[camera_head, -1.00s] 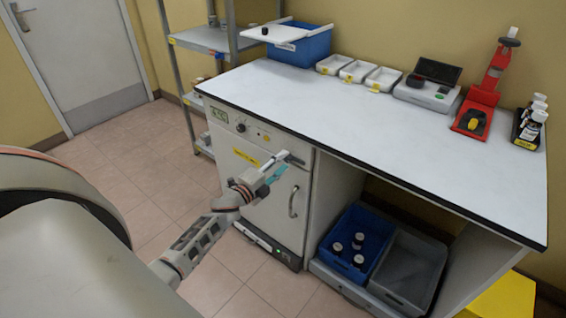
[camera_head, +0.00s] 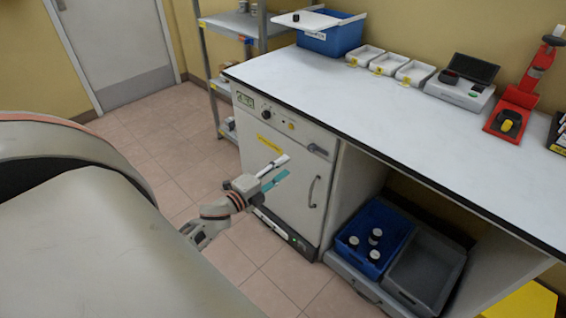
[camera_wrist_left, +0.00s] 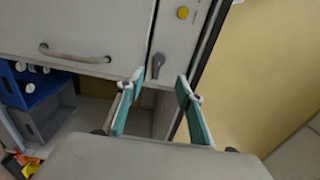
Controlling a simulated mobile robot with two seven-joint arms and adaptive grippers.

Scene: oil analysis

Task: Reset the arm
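My left arm comes in from the lower left in the head view. Its gripper (camera_head: 284,168) is in front of the white cabinet door, below the bench top. The two fingers, with teal pads, stand apart with nothing between them. In the left wrist view the gripper (camera_wrist_left: 160,84) is also open and empty, with the cabinet front beyond it. My right gripper is not in view.
The white cabinet (camera_head: 285,205) has a door handle (camera_head: 312,191) close to the gripper. The bench top (camera_head: 390,125) overhangs to the right. A blue crate (camera_head: 399,222) with several dark bottles sits below it. Floor (camera_head: 150,135) is free at left.

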